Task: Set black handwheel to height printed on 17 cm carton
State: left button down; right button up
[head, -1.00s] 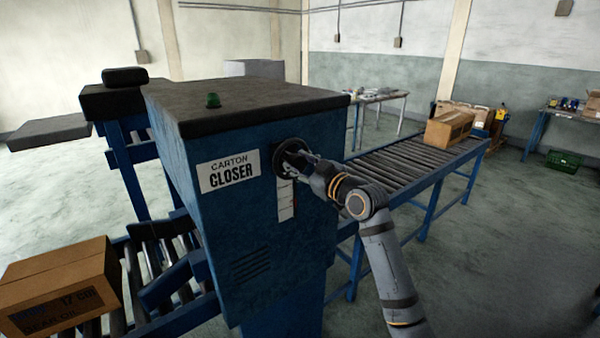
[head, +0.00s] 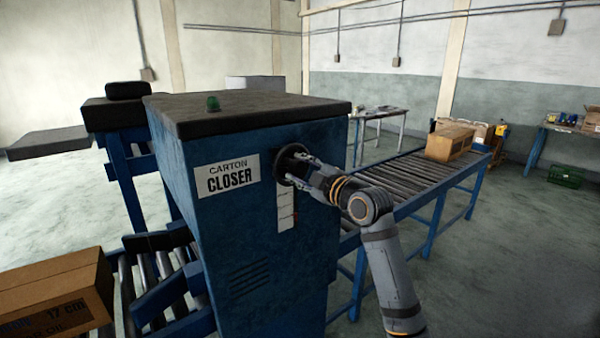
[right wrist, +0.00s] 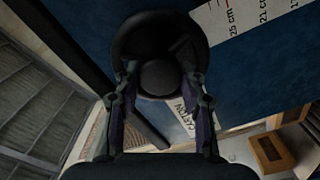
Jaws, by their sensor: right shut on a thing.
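The black handwheel (head: 291,160) is on the side of the blue carton closer (head: 240,235). My right gripper (head: 298,170) is shut on its knob; in the right wrist view the round knob (right wrist: 160,78) sits between the fingertips, with the dark wheel disc (right wrist: 150,35) behind it. A white scale strip (head: 285,205) with a small red mark runs below the wheel. In the right wrist view the scale (right wrist: 240,15) reads 25 cm and 21 cm. The brown carton (head: 55,290) at lower left bears "17 cm". My left gripper is not in view.
A roller conveyor (head: 400,180) runs off to the right behind my right arm, with another carton (head: 450,142) on it. Infeed rollers (head: 150,275) lie at lower left. Tables stand farther back. Open floor lies at the right.

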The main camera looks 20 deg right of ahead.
dwell(0.5)
jog(key=o, duration=1.1)
jog(key=shift+o, duration=0.2)
jog(key=v, duration=1.2)
